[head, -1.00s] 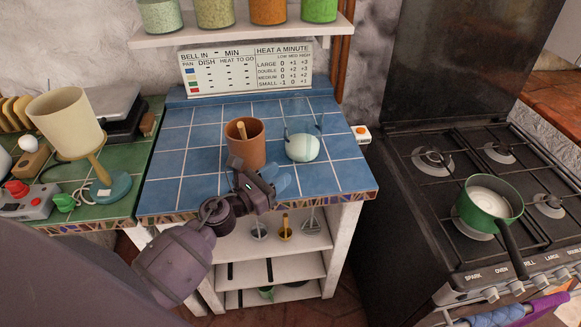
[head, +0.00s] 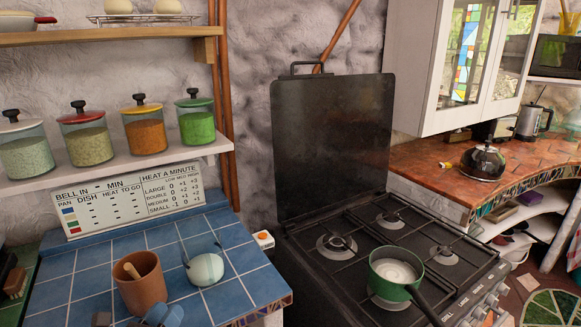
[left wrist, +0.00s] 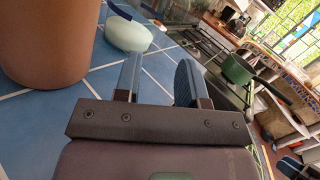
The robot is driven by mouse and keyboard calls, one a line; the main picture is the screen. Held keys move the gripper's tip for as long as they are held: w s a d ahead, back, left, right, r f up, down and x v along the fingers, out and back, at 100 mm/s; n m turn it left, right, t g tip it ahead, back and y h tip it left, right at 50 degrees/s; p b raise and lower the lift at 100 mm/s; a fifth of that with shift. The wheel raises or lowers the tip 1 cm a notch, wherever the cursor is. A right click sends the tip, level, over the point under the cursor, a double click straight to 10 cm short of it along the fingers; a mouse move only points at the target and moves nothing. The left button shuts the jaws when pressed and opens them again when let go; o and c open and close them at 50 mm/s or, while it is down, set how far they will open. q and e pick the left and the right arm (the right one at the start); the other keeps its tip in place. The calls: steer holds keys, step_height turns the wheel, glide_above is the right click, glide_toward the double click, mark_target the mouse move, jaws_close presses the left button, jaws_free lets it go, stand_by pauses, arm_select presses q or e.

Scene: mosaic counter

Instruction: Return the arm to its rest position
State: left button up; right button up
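My left gripper (head: 160,315) shows only in part at the bottom edge of the head view, just in front of the brown cup. In the left wrist view, its two blue fingers (left wrist: 158,75) stand apart with nothing between them, so it is open and empty. The brown cup (head: 143,288) with a wooden stick in it stands on the blue tiled counter (head: 232,295). It fills the upper left of the left wrist view (left wrist: 45,40).
A small white box with an orange button (head: 263,240) sits at the counter edge. The stove (head: 345,300) bears a green pan (head: 390,284). A shelf of jars (head: 135,160) hangs above.

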arm_select(q)
steer(key=s+a+n+y, duration=0.1)
steer(key=n+y, duration=0.1)
steer(key=n, duration=0.2)
steer(key=s+a+n+y, duration=0.1)
steer(key=a+n+y, duration=0.1)
steer(key=n, duration=0.2)
steer(key=s+a+n+y, duration=0.1)
steer(key=n+y, duration=0.2)
steer(key=n, duration=0.2)
steer(key=shift+s+a+r+g, duration=0.2)
steer(key=shift+r+g, duration=0.05)
steer(key=shift+g, duration=0.05)
steer(key=s+d+f+n+g+h, duration=0.15)
steer(key=s+f+n+g, duration=0.25)
steer(key=s+n+g, duration=0.5)
steer(key=s+d+f+n+g, duration=0.3)
steer(key=s+n+g, duration=0.2)
steer(key=s+n, duration=0.75)
steer(key=w+f+t, duration=0.7)
steer(key=f, duration=0.3)
steer(key=shift+w+f+t+h, duration=0.25)
steer(key=shift+w+t+h, duration=0.05)
steer(key=shift+h, duration=0.05)
